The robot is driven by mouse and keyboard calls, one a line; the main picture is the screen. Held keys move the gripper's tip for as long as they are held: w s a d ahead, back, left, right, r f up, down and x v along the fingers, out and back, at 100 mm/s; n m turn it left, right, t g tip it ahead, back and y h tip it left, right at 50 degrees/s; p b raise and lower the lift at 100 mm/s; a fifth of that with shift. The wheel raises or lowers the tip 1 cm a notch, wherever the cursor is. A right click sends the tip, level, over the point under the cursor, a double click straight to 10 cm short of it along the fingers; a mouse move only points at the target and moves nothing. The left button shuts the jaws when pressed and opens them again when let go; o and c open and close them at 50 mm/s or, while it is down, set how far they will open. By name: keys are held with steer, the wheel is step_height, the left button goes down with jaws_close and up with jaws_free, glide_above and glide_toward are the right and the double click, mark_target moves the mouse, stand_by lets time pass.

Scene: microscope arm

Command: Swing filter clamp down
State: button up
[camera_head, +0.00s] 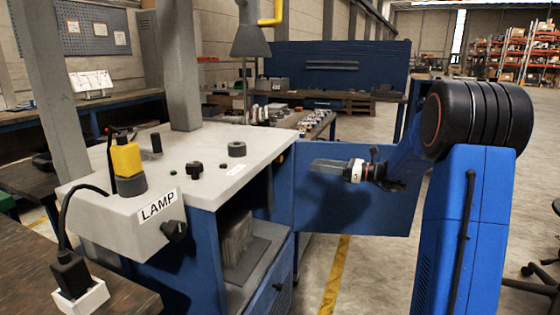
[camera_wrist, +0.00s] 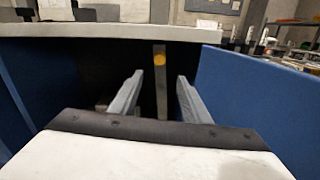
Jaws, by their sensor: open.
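In the wrist view a narrow grey upright bar with an orange-yellow round spot (camera_wrist: 159,60) stands in the dark opening under the pale top. It may be the filter clamp, but I cannot tell for sure. My gripper (camera_wrist: 160,78) is open, with one finger on each side of the bar's line of sight. The bar appears beyond the fingertips, and I see no contact. In the head view my gripper (camera_head: 314,165) reaches left in front of the blue panel, right of the bench. The bar is not visible there.
The pale bench top (camera_head: 210,150) carries a yellow-and-grey plug, black knobs and a LAMP label (camera_head: 158,206). Its edge overhangs the opening. A blue panel (camera_head: 360,210) stands beside my gripper, and also at the right in the wrist view (camera_wrist: 250,100). Open floor lies behind.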

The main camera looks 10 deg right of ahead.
mark_target(282, 159)
steer(key=x, duration=1.5)
steer(key=shift+w+a, duration=0.15)
steer(key=shift+a, duration=0.15)
steer(key=shift+f, duration=0.1)
jaws_close()
